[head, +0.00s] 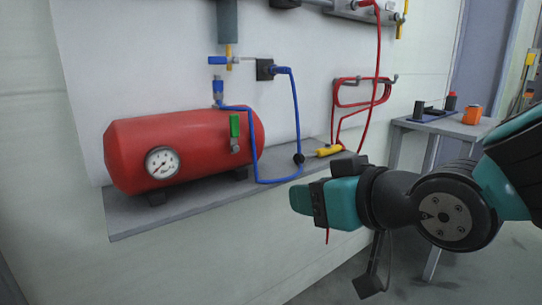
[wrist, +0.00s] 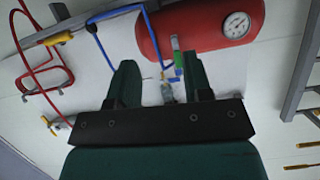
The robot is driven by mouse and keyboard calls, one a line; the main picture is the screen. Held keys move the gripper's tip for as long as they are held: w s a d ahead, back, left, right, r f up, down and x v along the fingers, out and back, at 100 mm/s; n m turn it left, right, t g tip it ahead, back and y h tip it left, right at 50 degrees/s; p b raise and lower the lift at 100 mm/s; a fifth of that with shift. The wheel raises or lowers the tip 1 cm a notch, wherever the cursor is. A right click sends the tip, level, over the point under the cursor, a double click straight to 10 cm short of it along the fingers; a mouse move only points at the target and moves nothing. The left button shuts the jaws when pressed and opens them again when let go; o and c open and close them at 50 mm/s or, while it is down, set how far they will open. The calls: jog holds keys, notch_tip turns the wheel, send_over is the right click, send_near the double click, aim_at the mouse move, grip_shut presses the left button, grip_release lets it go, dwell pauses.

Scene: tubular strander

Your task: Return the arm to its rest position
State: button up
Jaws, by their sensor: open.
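My arm reaches in from the right in the head view. My gripper (head: 300,199) is in front of the right part of the grey shelf (head: 175,214), pointing left. In the wrist view my gripper (wrist: 162,80) shows two green fingers standing apart with nothing held between them. Beyond the fingers are the red tank (wrist: 205,25) with its gauge and the blue hose (wrist: 110,50). The red tank (head: 185,148) sits on the shelf in the head view, left of my gripper and apart from it.
A blue hose (head: 297,115) hangs down to the shelf near my gripper. A small table (head: 440,127) with an orange cup (head: 472,115) stands behind my arm. The floor at lower middle is clear.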

jog(key=s+d+f+g+h, duration=0.25)
jog(key=s+f+g, duration=0.2)
jog(key=s, duration=0.25)
jog(key=s+d+f+g+h, duration=0.1)
jog(key=s+d+f+g, duration=0.25)
jog(key=s+g, duration=0.3)
notch_tip(320, 180, up, 24)
jog(key=s+n+p, duration=0.1)
jog(key=p, duration=2.1)
jog(key=shift+s+d+f+p, duration=0.15)
jog(key=shift+d+f+p, duration=0.05)
jog(key=shift+d+p, duration=0.2)
